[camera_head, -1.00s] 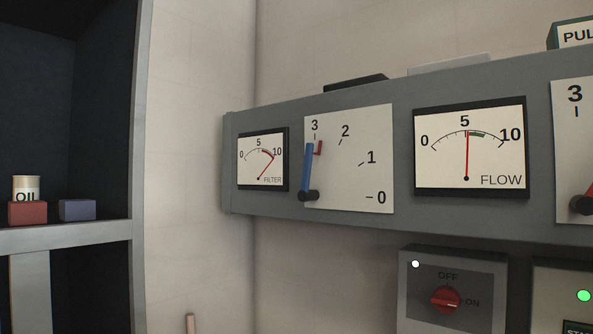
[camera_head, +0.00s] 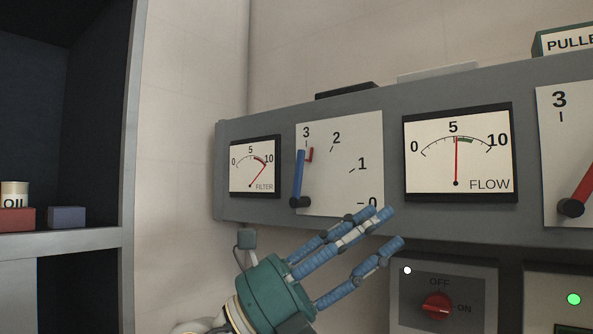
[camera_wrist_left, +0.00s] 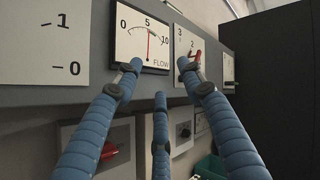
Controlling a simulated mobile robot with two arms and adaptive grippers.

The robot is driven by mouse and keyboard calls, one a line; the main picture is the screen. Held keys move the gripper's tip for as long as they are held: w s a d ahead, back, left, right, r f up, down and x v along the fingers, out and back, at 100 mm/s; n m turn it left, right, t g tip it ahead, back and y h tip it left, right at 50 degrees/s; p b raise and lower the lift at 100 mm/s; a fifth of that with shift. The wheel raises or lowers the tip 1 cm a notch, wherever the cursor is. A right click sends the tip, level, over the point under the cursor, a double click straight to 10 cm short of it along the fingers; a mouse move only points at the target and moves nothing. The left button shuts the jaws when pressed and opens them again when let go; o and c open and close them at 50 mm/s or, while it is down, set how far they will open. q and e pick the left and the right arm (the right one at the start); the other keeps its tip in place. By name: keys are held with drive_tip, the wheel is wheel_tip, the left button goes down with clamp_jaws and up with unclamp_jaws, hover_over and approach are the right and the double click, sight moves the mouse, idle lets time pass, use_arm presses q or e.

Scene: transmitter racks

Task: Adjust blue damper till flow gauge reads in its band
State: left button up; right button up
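The blue damper lever (camera_head: 298,178) stands almost upright on its white scale plate (camera_head: 345,165), its tip just below the 3 mark beside a small red tab. The flow gauge (camera_head: 457,152) has its needle near 5, at the left end of the green band; the gauge also shows in the left wrist view (camera_wrist_left: 143,42). My left gripper (camera_head: 385,228) is open and empty, with its three fingers spread. It is below and right of the blue lever, apart from it. The blue lever is outside the left wrist view. My right gripper is not in view.
The filter gauge (camera_head: 254,167) is left of the damper plate. A red lever (camera_head: 579,190) on another scale is at the right. Below the panel is a red OFF/ON knob (camera_head: 437,307). A dark shelf with an oil can (camera_head: 14,194) stands at the left.

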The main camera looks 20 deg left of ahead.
use_arm(q)
wheel_tip(320, 180, up, 2)
drive_tip(key=w+a+m+y, duration=0.1)
drive_tip(key=w+m+y, duration=0.2)
drive_tip(key=y, duration=0.2)
drive_tip(key=n+t+y, duration=0.4)
drive_tip(key=t+y, duration=0.3)
drive_tip(key=y, duration=0.4)
approach(296, 169)
drive_tip(key=shift+p+x, duration=2.25)
drive_tip(key=shift+x, duration=2.95)
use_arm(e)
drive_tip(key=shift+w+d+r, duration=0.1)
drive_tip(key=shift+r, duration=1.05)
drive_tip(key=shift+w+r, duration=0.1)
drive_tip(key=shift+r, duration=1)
use_arm(q)
drive_tip(key=shift+a, duration=0.1)
clamp_jaws()
